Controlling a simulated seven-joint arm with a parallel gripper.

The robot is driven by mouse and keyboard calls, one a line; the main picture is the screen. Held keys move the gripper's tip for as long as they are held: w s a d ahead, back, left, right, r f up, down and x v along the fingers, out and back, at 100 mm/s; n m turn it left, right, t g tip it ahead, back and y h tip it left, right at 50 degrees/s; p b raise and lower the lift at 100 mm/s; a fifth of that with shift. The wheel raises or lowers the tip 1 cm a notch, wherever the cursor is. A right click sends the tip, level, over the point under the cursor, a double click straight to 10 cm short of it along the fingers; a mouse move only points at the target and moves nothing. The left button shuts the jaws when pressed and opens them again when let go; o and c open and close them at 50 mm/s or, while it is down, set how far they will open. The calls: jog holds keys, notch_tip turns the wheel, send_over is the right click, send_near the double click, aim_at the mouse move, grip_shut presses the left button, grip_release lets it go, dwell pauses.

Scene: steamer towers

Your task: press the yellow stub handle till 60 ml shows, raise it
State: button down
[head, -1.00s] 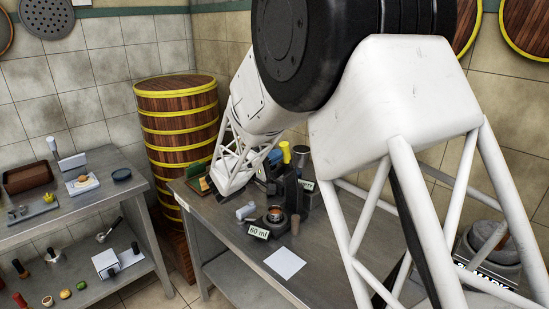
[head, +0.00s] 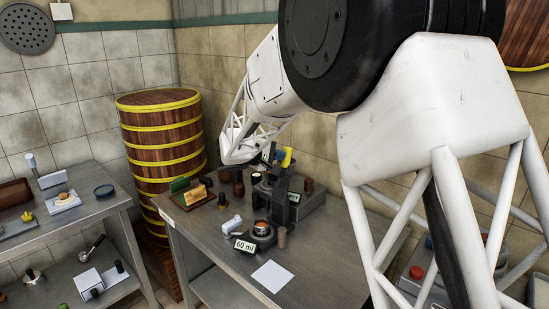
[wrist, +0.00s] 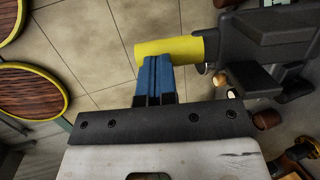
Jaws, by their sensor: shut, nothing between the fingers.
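The yellow stub handle (head: 287,157) stands at the top of a dark press-like machine (head: 308,205) on the steel table. In the wrist view the yellow handle (wrist: 168,48) lies across the tips of my gripper's blue fingers (wrist: 153,72). The fingers are together with nothing between them. They overlap the handle's near side; I cannot tell whether they touch it. In the head view my gripper (head: 279,155) is beside the handle, partly hidden by my arm. A card reading "60 ml" (head: 244,246) stands before a small round cup (head: 262,227) at the machine's front.
A white sheet (head: 272,276) lies on the table's front. A white-handled item (head: 232,225) and a small brown cylinder (head: 282,237) flank the cup. A wooden drum with yellow bands (head: 160,140) stands left. Another table (head: 75,210) holds several items.

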jog(key=shift+w+d, duration=0.1)
jog(key=shift+d, duration=0.05)
dwell(0.4)
jog(key=v, duration=1.4)
jog(key=shift+f, duration=0.1)
jog(key=s+d+m+g+y, duration=0.3)
jog(key=s+d+g+y, duration=0.25)
jog(key=s+d, duration=1.45)
jog(key=s+d+f+m+y, duration=0.1)
jog(key=s+f+m+y, duration=0.1)
jog(key=s, duration=1)
jog(key=s+d+f+m+y, duration=0.2)
jog(key=s+y, duration=0.3)
jog(key=s, duration=0.8)
jog(key=shift+s+d+f, duration=0.25)
jog(key=shift+s+d, duration=0.05)
